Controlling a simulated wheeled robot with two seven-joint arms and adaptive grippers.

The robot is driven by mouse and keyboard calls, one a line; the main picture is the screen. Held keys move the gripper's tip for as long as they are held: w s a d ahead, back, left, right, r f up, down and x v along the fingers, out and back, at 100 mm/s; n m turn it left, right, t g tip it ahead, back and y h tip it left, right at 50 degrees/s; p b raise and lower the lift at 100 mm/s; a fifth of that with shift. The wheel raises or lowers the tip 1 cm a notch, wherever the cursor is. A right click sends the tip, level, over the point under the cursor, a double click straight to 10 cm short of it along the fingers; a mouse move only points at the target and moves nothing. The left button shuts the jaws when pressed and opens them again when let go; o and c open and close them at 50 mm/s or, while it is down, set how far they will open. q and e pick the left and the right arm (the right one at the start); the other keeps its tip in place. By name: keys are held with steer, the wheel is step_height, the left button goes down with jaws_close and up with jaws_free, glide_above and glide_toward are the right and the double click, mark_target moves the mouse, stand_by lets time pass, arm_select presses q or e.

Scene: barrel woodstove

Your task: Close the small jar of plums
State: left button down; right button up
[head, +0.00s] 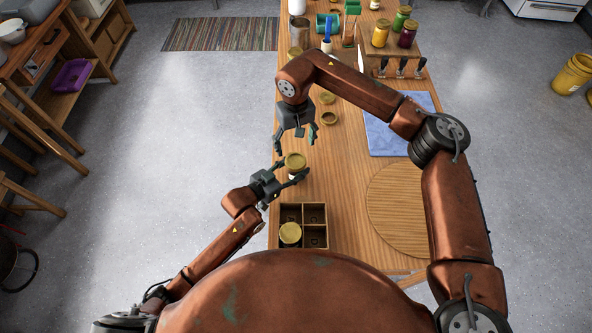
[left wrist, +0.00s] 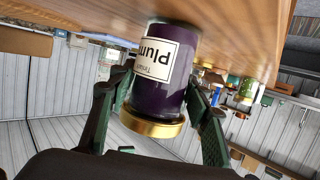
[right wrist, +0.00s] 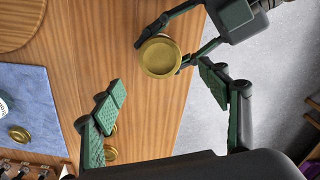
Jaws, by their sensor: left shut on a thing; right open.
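The small jar of plums (left wrist: 172,75), dark purple with a white label, appears upside down in the left wrist view, base against the wooden table. A gold lid (left wrist: 152,128) sits on its mouth; I cannot tell how tightly. The lid also shows from above in the head view (head: 295,160) and right wrist view (right wrist: 160,56). My left gripper (head: 291,172) is shut around the jar's sides below the lid. My right gripper (head: 297,142) is open and empty, above the table just beyond the jar; its fingers (right wrist: 160,100) are wide apart.
A dark divided box (head: 303,213) holding a gold-lidded jar (head: 290,234) is nearer me. Loose gold lids (head: 326,98) (head: 329,118) lie beyond my right gripper. A blue cloth (head: 395,135) and round wooden board (head: 400,208) are to the right. Jars and tools crowd the far end.

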mark_target(296, 160)
steer(key=shift+f, duration=0.1)
steer(key=shift+f, duration=3.95)
steer(key=shift+c, duration=0.7)
